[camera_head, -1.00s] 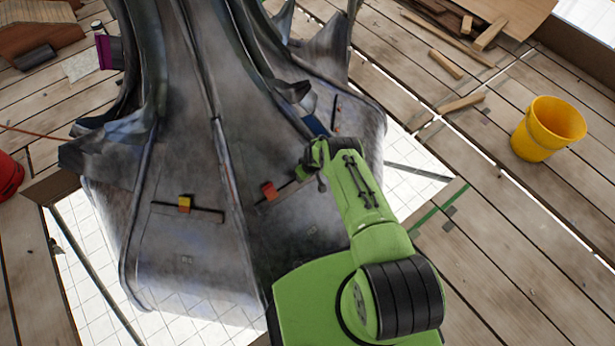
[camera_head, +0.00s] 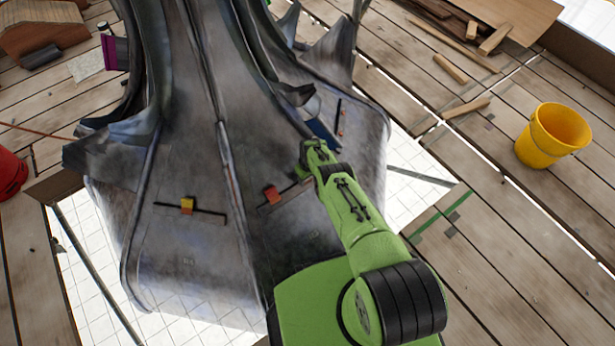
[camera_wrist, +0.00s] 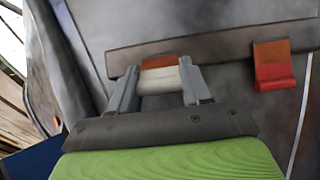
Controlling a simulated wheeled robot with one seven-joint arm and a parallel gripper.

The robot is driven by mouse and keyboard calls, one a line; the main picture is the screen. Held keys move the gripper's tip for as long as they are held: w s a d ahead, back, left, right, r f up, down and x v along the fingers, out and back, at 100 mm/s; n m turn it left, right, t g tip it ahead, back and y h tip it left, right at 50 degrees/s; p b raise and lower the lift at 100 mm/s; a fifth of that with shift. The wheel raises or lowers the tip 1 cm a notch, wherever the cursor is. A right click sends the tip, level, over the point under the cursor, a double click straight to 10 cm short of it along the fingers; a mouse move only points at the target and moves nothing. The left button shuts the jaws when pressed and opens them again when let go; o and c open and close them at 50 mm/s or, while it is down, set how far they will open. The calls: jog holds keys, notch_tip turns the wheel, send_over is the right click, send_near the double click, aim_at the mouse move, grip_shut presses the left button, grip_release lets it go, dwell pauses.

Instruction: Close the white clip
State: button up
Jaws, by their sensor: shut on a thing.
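The white clip (camera_wrist: 160,81) shows in the wrist view, with an orange-brown part at its upper edge, on a dark bar (camera_wrist: 221,47) across the grey metal panel. My gripper (camera_wrist: 157,76) has one finger on each side of the clip and is shut on it. In the head view my gripper (camera_head: 315,152) is at the right face of the spire piece (camera_head: 200,130), and the white clip is hidden there. A red clip with an orange top (camera_wrist: 273,66) sits right of my gripper in the wrist view; it also shows in the head view (camera_head: 271,194).
A yellow-and-orange clip (camera_head: 187,206) sits on a bar on the left face. A blue patch (camera_head: 322,131) lies close to my gripper. A yellow bucket (camera_head: 550,138) and wood offcuts (camera_head: 452,69) lie on the planks at right. A red container (camera_head: 10,174) stands far left.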

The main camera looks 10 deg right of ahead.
jog(key=o, duration=1.1)
jog(key=shift+c, duration=0.2)
notch_tip(320, 180, up, 16)
jog(key=s+p, duration=0.1)
jog(key=p, duration=1)
jog(key=shift+s+d+p, duration=0.3)
jog(key=shift+d, duration=0.05)
jog(key=shift+f, duration=0.15)
